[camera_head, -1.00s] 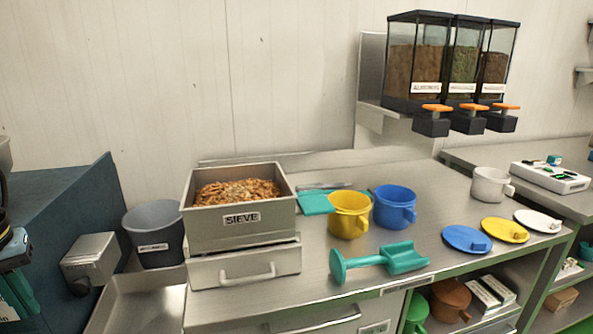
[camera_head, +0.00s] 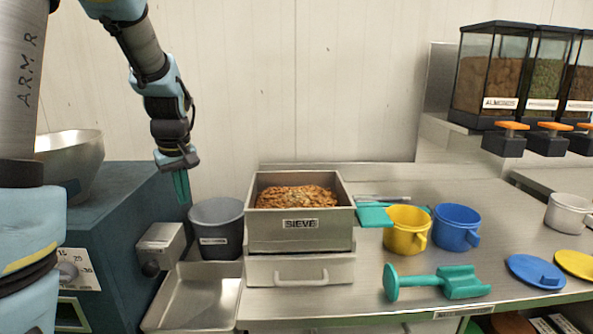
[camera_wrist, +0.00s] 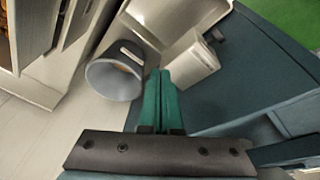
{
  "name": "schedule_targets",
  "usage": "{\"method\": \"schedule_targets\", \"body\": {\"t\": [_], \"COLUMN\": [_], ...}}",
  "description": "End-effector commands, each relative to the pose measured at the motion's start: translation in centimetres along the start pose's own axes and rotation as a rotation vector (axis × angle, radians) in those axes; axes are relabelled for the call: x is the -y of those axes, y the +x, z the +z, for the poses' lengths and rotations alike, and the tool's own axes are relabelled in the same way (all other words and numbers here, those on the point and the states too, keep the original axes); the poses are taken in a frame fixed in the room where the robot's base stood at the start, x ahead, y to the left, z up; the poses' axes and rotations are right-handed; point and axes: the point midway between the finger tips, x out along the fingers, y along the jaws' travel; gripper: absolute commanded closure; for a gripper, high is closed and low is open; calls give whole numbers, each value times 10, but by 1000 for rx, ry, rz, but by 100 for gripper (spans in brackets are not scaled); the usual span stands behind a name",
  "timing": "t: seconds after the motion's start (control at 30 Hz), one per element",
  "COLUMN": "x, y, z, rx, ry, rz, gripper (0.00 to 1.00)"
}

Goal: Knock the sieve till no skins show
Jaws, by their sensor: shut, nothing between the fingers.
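The sieve (camera_head: 300,228) is a metal box with a "SIEVE" label on the counter in the head view, heaped with brown nuts and skins. It sits on a metal drawer unit (camera_head: 300,270) with a handle. My gripper (camera_head: 182,188) hangs to the left of the sieve, fingers down, above and apart from the grey bin. In the wrist view its green fingers (camera_wrist: 160,100) are together with nothing between them. At that view's left edge, part of a metal box with brown contents shows; I cannot tell for certain that it is the sieve.
The grey bin (camera_head: 217,228) and a metal tray (camera_head: 195,300) stand left of the sieve, beside a blue machine (camera_head: 110,240). Dispensers (camera_head: 520,75) hang at upper right.

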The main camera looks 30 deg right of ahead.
Motion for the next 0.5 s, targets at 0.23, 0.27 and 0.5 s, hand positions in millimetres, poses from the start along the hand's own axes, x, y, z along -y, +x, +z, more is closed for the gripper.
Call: {"method": "schedule_targets", "body": {"t": [0.23,0.27,0.5], "x": [-164,-183,-294], "y": [-36,-41,-83], "z": [-34,-34,-11], "rx": [-130,-145,-234], "ry": [-167,-186,-291], "rz": [49,59,142], "gripper": [100,100,100]}}
